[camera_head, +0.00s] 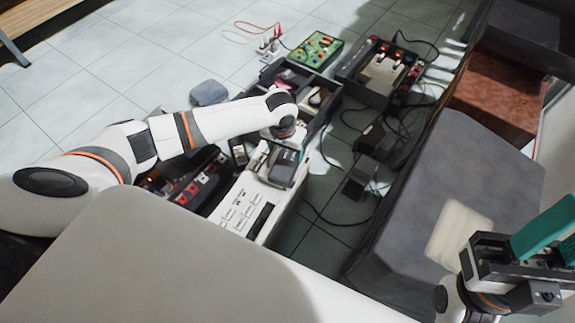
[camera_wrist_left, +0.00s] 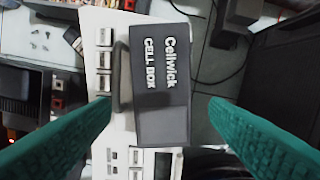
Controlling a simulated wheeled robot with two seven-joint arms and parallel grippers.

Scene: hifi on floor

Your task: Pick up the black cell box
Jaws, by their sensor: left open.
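The black cell box (camera_wrist_left: 160,75), a dark grey case lettered "Cellwick CELL BOX", lies on top of a white device with buttons (camera_wrist_left: 104,60). In the head view the cell box (camera_head: 281,172) shows just below my left wrist, on the white device (camera_head: 245,205). My left gripper (camera_wrist_left: 160,106) is open, its two green fingers on either side of the box in the picture, with gaps to both sides. In the head view the left fingertips are mostly hidden by the wrist. My right gripper (camera_head: 545,240) is at the lower right, far from the box; its opening is unclear.
A dark tray (camera_head: 318,120) of small items and a green circuit board (camera_head: 317,48) lie behind. Another black device (camera_head: 383,75) stands at the upper right of these. Cables and black adapters (camera_head: 358,178) lie on the tiles. A large grey block (camera_head: 470,170) stands at right.

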